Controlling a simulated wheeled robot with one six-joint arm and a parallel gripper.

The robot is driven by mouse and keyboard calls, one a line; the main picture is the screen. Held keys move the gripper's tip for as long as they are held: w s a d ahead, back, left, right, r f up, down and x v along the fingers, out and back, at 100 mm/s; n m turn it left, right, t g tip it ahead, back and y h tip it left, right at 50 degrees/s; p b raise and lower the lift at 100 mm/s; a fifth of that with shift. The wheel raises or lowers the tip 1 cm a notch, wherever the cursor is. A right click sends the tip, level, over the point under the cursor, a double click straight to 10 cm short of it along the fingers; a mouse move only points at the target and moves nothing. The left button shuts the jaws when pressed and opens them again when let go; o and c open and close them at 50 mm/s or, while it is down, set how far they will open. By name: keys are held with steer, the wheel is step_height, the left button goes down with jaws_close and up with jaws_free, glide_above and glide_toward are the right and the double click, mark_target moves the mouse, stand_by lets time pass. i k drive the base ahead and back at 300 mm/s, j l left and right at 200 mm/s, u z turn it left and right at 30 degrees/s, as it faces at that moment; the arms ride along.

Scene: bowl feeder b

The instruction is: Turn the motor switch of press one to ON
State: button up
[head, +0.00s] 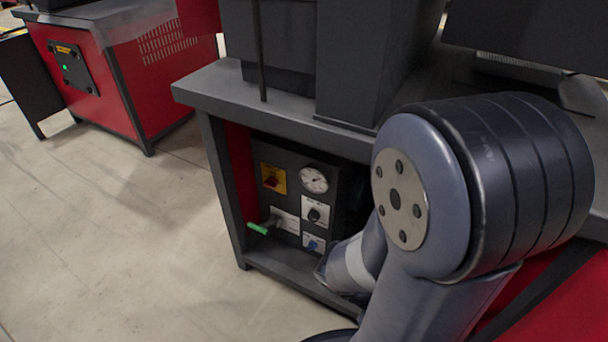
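A dark control panel (292,160) is set in the front of the grey machine bench in the head view. It carries a red rotary switch on a yellow plate (272,179), a round white gauge (314,180), a black knob on a white plate (316,213) and a blue knob on a white plate (313,244). The labels are too small to read, so I cannot tell which is the motor switch or its position. My arm reaches down to the right of the panel. My gripper's fingers do not show; the arm hides part of the bench there.
A lever with a green grip (258,229) sticks out leftward from the panel's lower left. The bench top (222,90) overhangs the panel, and a lower frame rail (285,279) runs beneath. Another red machine (118,88) stands at the back left. The concrete floor (110,240) at left is clear.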

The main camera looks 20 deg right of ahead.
mark_target(272, 182)
steer(key=i+j+u, duration=0.1)
steer(key=u, duration=0.3)
steer(key=i+u, duration=0.4)
steer(key=k, duration=0.05)
